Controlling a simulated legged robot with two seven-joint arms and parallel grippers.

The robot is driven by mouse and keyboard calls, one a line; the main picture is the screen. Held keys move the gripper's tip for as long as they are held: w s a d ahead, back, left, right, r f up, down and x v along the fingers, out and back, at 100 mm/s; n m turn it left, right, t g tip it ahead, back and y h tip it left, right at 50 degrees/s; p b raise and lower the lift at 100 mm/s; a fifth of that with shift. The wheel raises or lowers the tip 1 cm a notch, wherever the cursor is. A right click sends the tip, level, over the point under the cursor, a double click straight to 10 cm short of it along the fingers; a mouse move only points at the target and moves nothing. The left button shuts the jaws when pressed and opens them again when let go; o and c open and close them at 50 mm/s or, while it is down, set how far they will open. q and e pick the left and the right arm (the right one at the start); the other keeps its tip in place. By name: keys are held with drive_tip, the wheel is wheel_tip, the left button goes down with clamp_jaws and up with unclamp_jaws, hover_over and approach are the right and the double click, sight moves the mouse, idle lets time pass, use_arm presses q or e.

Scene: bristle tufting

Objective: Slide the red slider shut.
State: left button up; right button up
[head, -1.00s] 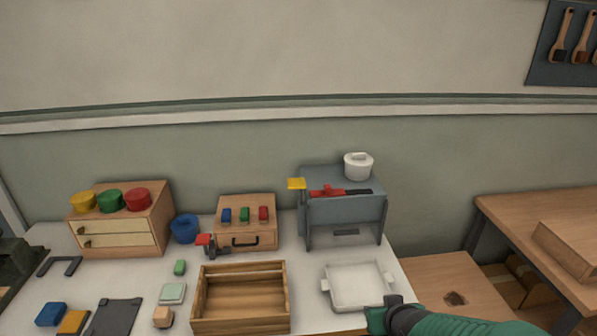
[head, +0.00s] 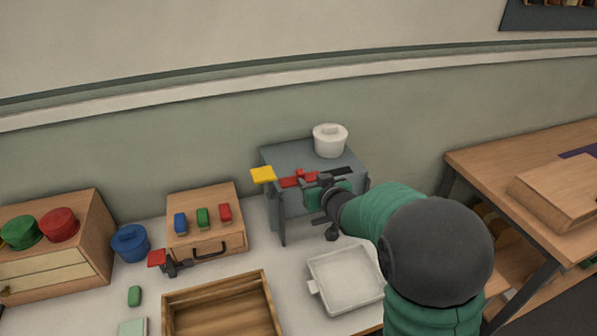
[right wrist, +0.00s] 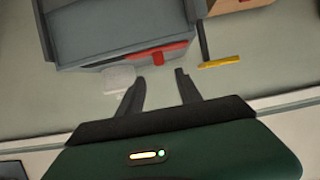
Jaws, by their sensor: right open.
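The red slider (head: 298,178) lies along the top of the grey-blue box (head: 287,208). It has a small raised knob, and a dark slot runs to its right. It also shows in the right wrist view (right wrist: 158,54), beyond my fingertips. My right gripper (head: 322,182) is at the top front of the box, close to the slider's right end. Its two fingers (right wrist: 160,85) are apart with nothing between them in the right wrist view. I cannot tell if a finger touches the slider. My left gripper is not in view.
A white lidded pot (head: 330,141) stands on the box. A yellow-topped lever (head: 263,175) rises at its left. A white tray (head: 343,280) and wooden crate (head: 218,289) are in front. A wooden case (head: 205,235) with blue, green and red pieces stands left.

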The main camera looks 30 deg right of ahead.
sight(302, 173)
drive_tip(key=x, duration=1)
drive_tip(key=shift+w+d+f, duration=0.1)
drive_tip(key=shift+w+f, duration=0.1)
drive_tip(key=shift+w, duration=0.05)
clamp_jaws()
drive_tip(key=shift+p, duration=0.3)
idle(0.5)
